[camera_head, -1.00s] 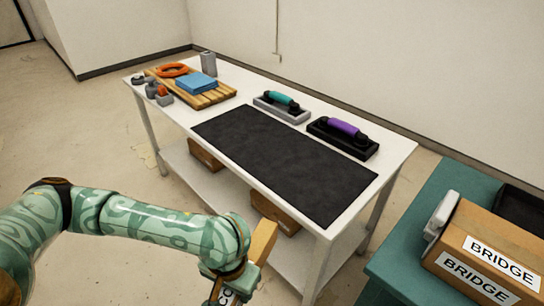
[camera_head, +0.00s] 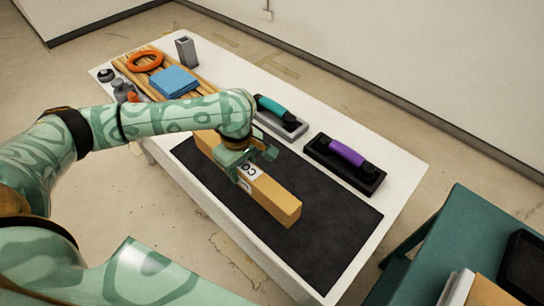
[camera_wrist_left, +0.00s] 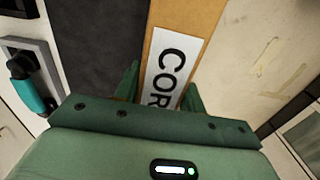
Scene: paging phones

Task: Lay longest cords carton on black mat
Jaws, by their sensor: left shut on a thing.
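A long tan carton (camera_head: 281,204) with a white label is over the black mat (camera_head: 323,243) on the white table. The label reads "COR" in the left wrist view, where the carton (camera_wrist_left: 204,20) runs up between the fingers. My left gripper (camera_head: 254,160) is shut on the carton near its middle, from above. In the left wrist view the gripper (camera_wrist_left: 160,92) has a finger on each side of the label. The mat (camera_wrist_left: 98,35) shows beside the carton there. I cannot tell whether the carton touches the mat. My right gripper is not in view.
A teal-handled phone (camera_head: 280,117) and a purple-handled phone (camera_head: 345,163) stand behind the mat. A teal table (camera_head: 446,235) stands at right.

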